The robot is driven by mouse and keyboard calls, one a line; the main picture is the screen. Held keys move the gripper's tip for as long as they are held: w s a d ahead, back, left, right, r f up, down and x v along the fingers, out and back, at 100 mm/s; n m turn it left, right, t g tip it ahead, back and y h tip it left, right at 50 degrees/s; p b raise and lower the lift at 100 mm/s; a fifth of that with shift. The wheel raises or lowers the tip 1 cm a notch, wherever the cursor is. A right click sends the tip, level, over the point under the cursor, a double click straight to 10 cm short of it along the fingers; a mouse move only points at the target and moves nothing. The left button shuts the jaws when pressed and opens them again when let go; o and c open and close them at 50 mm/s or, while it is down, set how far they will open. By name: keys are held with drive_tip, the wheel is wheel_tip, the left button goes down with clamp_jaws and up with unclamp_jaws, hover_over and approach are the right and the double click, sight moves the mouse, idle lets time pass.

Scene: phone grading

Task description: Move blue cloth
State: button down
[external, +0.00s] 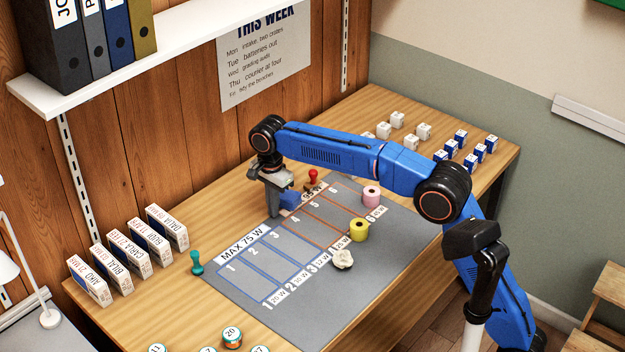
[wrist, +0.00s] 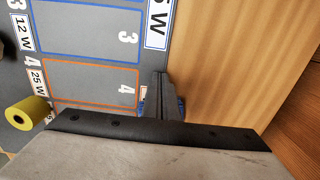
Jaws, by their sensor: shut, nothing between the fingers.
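The blue cloth (external: 291,199) appears as a small blue lump at the far edge of the grey mat, near the number 4 and 5 boxes. My gripper (external: 273,213) points down just left of it with its fingers shut and empty. In the wrist view the shut fingers (wrist: 161,92) point toward the mat's edge by the wood. Small bits of blue (wrist: 181,105) show on both sides of the fingers, the rest hidden behind them. I cannot tell whether the fingers touch the cloth.
The grey mat (external: 232,283) has numbered boxes. A red stamp (external: 313,178), a pink roll (external: 371,196), a yellow roll (external: 359,230) and a crumpled white piece (external: 343,259) are on or beside it. A teal stamp (external: 197,264) and upright boxes (external: 151,245) stand left. White blocks (external: 397,119) stand behind.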

sight(266, 222)
drive_tip(key=shift+s+a, duration=1.1)
wheel_tip(266, 222, up, 10)
drive_tip(key=w+d+n, duration=0.3)
drive_tip(key=w, duration=0.6)
drive_tip(key=w+d+n, duration=0.3)
drive_tip(key=w+d, duration=0.1)
drive_tip(key=w, duration=0.5)
drive_tip(key=f, duration=1)
drive_tip(key=shift+s+a, duration=0.1)
drive_tip(key=shift+s, duration=0.2)
drive_tip(key=shift+s+a, duration=0.2)
drive_tip(key=shift+s, duration=0.35)
drive_tip(key=shift+s+a, duration=0.2)
drive_tip(key=shift+s, duration=0.35)
drive_tip(key=shift+s+a, duration=0.2)
drive_tip(key=shift+s, duration=0.6)
drive_tip(key=shift+s+a, duration=0.2)
drive_tip(key=shift+s, duration=0.5)
drive_tip(key=shift+s+a, duration=0.2)
drive_tip(key=shift+s, duration=0.5)
